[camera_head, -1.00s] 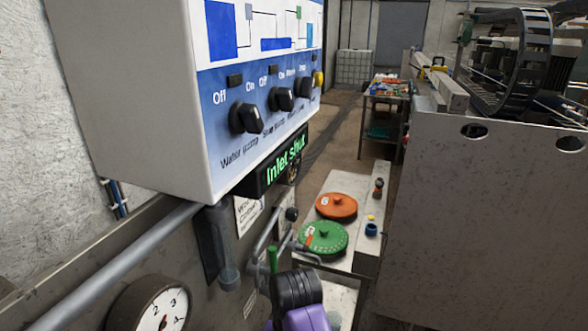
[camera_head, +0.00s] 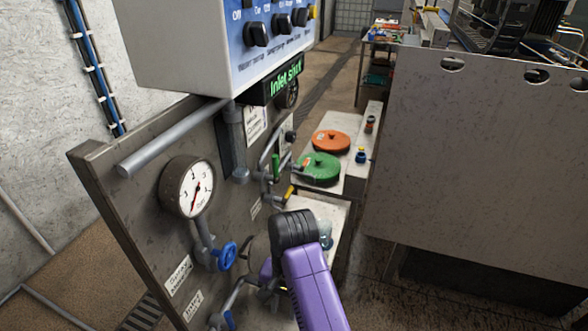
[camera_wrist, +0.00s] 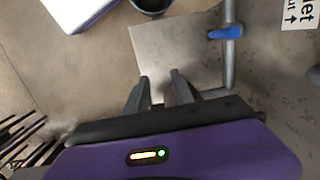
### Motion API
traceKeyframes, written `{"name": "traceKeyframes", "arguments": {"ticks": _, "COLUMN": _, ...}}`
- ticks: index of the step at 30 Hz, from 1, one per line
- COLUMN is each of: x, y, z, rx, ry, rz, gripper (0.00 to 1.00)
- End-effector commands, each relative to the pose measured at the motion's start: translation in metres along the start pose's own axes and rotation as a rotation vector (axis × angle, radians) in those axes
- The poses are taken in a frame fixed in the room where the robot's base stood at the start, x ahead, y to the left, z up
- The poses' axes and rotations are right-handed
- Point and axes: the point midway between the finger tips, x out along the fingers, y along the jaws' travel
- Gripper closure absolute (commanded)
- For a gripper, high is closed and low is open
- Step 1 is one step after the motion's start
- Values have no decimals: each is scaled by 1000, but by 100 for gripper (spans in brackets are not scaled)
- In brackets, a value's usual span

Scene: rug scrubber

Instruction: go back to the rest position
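My gripper (camera_wrist: 160,88) shows in the wrist view with its two dark fingers apart and nothing between them. A pale square plate lies beyond the fingertips, and a pipe with a blue lever (camera_wrist: 225,33) stands to their right. In the head view my purple and black arm reaches in at the lower middle, in front of the panel (camera_head: 130,190). The gripper itself is mostly hidden there behind the arm.
The panel bears a gauge (camera_head: 187,187), a blue valve wheel (camera_head: 228,256) and pipes. Green (camera_head: 319,167) and orange (camera_head: 331,141) lids lie behind. A large grey machine (camera_head: 480,160) stands right.

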Motion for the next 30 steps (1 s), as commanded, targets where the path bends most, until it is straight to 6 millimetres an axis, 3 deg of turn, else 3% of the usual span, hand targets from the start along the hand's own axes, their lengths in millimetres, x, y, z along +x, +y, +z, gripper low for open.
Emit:
{"name": "traceKeyframes", "arguments": {"ticks": 7, "x": -7, "y": -20, "z": -25, "rx": -53, "ry": 109, "rz": -82, "gripper": 70}}
{"name": "traceKeyframes", "arguments": {"ticks": 15, "x": -32, "y": -50, "z": -64, "rx": -139, "ry": 334, "rz": -222, "gripper": 70}}
{"name": "traceKeyframes", "arguments": {"ticks": 19, "x": -38, "y": -52, "z": -81, "rx": -189, "ry": 479, "rz": -288, "gripper": 70}}
{"name": "traceKeyframes", "arguments": {"ticks": 25, "x": -38, "y": -22, "z": -97, "rx": -279, "ry": 783, "rz": -373, "gripper": 70}}
{"name": "traceKeyframes", "arguments": {"ticks": 30, "x": -41, "y": 23, "z": -85, "rx": -341, "ry": 1014, "rz": -399, "gripper": 70}}
